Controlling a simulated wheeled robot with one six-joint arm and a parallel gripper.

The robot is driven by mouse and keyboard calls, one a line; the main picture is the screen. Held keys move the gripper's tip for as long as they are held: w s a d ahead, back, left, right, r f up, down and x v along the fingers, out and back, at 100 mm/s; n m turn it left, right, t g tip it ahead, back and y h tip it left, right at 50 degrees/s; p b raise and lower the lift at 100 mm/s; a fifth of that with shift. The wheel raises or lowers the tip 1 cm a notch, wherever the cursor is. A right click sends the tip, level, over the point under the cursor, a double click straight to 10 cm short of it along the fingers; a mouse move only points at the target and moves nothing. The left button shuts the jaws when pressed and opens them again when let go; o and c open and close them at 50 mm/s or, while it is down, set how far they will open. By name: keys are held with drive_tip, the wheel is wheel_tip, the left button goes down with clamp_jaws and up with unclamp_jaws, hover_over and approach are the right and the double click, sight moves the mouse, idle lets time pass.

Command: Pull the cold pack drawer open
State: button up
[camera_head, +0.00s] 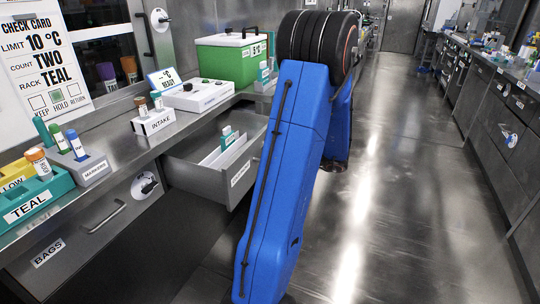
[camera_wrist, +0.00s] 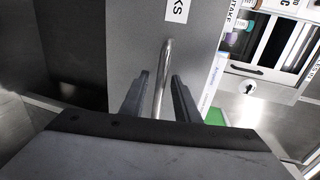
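The cold pack drawer (camera_head: 192,178) stands pulled out from under the left counter in the head view, its front panel facing the aisle with a white label that is too small to read. White upright pieces and a teal-marked item show inside it. In the wrist view the drawer front (camera_wrist: 130,35) carries a label ending in "KS" and a metal bar handle (camera_wrist: 164,65). My gripper (camera_wrist: 161,85) has its two dark fingers on either side of the handle, with a gap visible to each. My blue arm hides the gripper in the head view.
On the left counter are a green box (camera_head: 228,62), an intake holder (camera_head: 153,121), a markers block (camera_head: 82,165) and a teal rack (camera_head: 32,197). A closed bags drawer (camera_head: 85,240) is nearer. The aisle floor (camera_head: 400,190) to the right is clear.

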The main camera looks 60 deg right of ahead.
drive_tip(key=v, duration=1.7)
drive_tip(key=shift+a, duration=0.1)
